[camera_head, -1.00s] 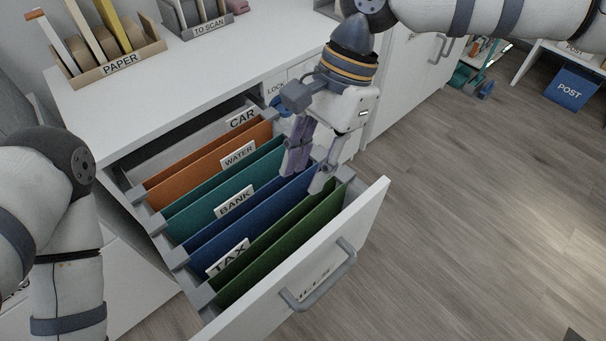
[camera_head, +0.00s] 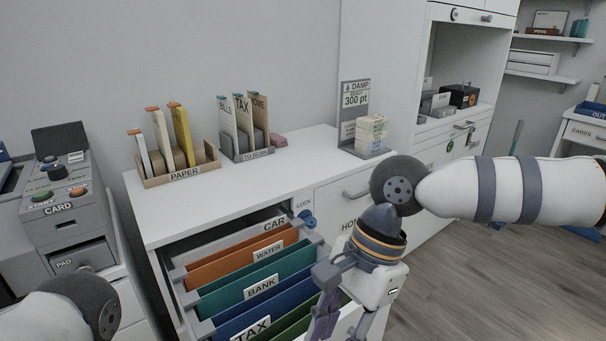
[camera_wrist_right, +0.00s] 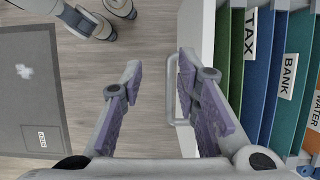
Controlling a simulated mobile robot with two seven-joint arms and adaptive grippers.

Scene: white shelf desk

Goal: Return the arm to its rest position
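My right arm comes in from the right in the head view. Its gripper (camera_head: 345,333) hangs down over the right side of the open file drawer, with the fingertips cut off by the bottom edge. In the right wrist view the two purple-padded fingers (camera_wrist_right: 155,72) are wide apart with nothing between them but floor and part of the drawer front. The right-hand finger overlaps the drawer's front handle (camera_wrist_right: 174,105); I cannot tell whether they touch. My left arm shows at the bottom left of the head view; its gripper is out of view.
The drawer holds hanging folders labelled CAR, WATER (camera_head: 240,262), BANK and TAX. On the white cabinet top stand the PAPER rack (camera_head: 183,178), the TO SCAN rack (camera_head: 246,154) and the DAMP sign (camera_head: 356,100). A CARD machine (camera_head: 68,195) stands left. Open floor (camera_head: 440,290) lies right.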

